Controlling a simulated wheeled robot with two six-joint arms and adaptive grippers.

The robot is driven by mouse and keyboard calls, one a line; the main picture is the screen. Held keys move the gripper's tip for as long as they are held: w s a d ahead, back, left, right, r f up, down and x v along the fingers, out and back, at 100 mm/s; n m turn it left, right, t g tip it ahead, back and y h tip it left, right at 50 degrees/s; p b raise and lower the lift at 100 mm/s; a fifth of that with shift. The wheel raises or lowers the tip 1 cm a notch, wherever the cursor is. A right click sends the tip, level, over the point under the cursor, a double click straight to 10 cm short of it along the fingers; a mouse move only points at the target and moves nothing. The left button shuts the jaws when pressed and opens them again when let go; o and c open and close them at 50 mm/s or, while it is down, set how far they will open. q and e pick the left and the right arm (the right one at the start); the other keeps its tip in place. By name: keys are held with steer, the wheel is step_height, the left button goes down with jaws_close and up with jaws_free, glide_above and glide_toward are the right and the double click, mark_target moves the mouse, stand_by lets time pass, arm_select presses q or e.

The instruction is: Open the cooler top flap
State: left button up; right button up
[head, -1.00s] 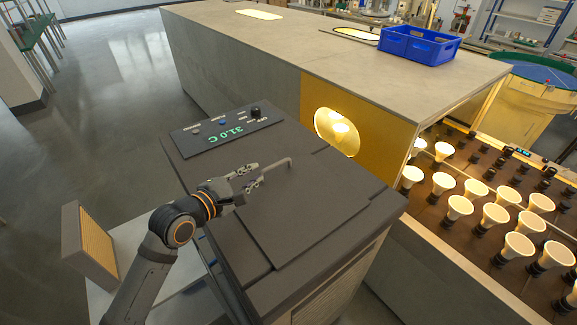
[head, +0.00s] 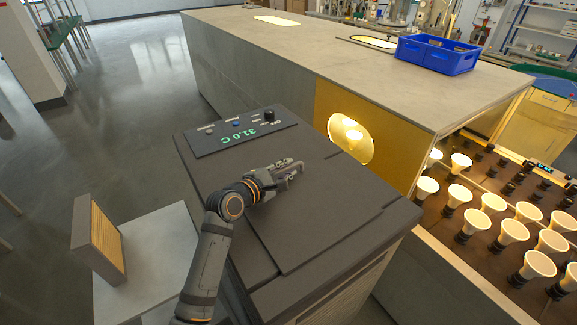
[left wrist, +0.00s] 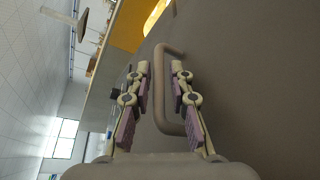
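The cooler (head: 215,195) is a dark grey box with a lit display panel (head: 240,133) reading 31.0 C. Its top flap (head: 325,215) lies flat and closed. My left gripper (head: 296,166) is over the flap's far left part in the head view and hides the flap handle there. In the left wrist view the handle (left wrist: 162,100), a bent grey bar, lies between the two fingers of the left gripper (left wrist: 160,68). The fingers are open, with a gap visible beside the bar. My right gripper is not in view.
A long grey counter (head: 330,45) with a yellow end panel (head: 385,150) and a round lit opening stands close behind the cooler. A blue crate (head: 437,55) sits on it. A rack of lit bulbs (head: 495,200) is at the right. Open floor lies left.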

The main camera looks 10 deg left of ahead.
arm_select(q)
steer(key=shift+w+d, duration=0.2)
steer(key=shift+w, duration=0.2)
steer(key=shift+f, duration=0.1)
jaws_close()
